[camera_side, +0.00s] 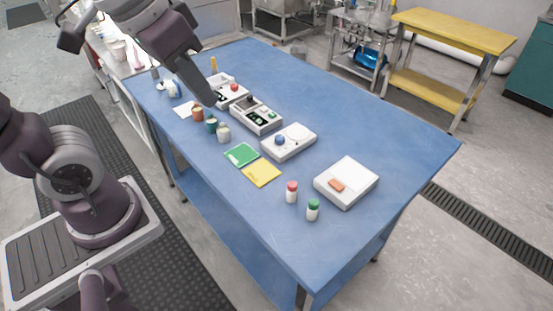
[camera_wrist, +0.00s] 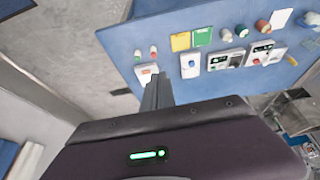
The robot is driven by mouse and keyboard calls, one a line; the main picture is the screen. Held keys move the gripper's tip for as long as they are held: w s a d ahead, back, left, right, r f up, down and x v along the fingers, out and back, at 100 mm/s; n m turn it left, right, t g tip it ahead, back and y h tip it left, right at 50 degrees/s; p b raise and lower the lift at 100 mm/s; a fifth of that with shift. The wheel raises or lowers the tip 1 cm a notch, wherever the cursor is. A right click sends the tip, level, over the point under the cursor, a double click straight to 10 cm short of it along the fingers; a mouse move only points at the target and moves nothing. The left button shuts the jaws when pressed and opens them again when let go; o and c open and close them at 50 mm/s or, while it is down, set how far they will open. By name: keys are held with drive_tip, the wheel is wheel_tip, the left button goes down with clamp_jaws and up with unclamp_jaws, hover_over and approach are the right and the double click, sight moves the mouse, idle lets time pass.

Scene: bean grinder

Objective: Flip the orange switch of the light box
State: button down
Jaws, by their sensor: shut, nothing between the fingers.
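The light box (camera_side: 352,175) is a white, flat box near the right end of the blue table. Its orange switch (camera_side: 337,185) lies on the near left part of its top. In the wrist view the light box (camera_wrist: 140,76) shows just past my fingers, which cover part of it; the switch (camera_wrist: 147,71) is tiny there. My gripper (camera_side: 211,101) is shut and empty. In the side view it hangs above the table's far left part, well away from the light box. Its dark fingers also show in the wrist view (camera_wrist: 157,78).
On the blue table (camera_side: 400,135), a white box with a blue knob (camera_side: 288,142) and other control boxes (camera_side: 256,115) form a row. Green (camera_side: 242,155) and yellow (camera_side: 262,173) pads lie nearer. Red-capped (camera_side: 292,191) and green-capped (camera_side: 313,209) bottles stand by the light box.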

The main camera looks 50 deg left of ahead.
drive_tip(key=s+f+t, duration=0.1)
drive_tip(key=s+f, duration=0.1)
drive_tip(key=s, duration=0.4)
drive_tip(key=shift+a, duration=0.45)
drive_tip(key=shift+w, duration=0.1)
drive_tip(key=w+d+r+m+g, duration=0.25)
drive_tip(key=w+m, duration=0.55)
drive_tip(key=w, duration=0.8)
drive_tip(key=w+d+f+m+g, duration=0.1)
drive_tip(key=w+d+f+m, duration=0.3)
drive_tip(key=w+f, duration=0.3)
drive_tip(key=w+d+f+m+g, duration=0.2)
drive_tip(key=w+d+f+m, duration=0.1)
drive_tip(key=w+f+m, duration=0.3)
wheel_tip(320, 180, down, 2)
drive_tip(key=shift+w+d, duration=0.35)
drive_tip(key=shift+w, duration=0.7)
drive_tip(key=shift+f, duration=0.1)
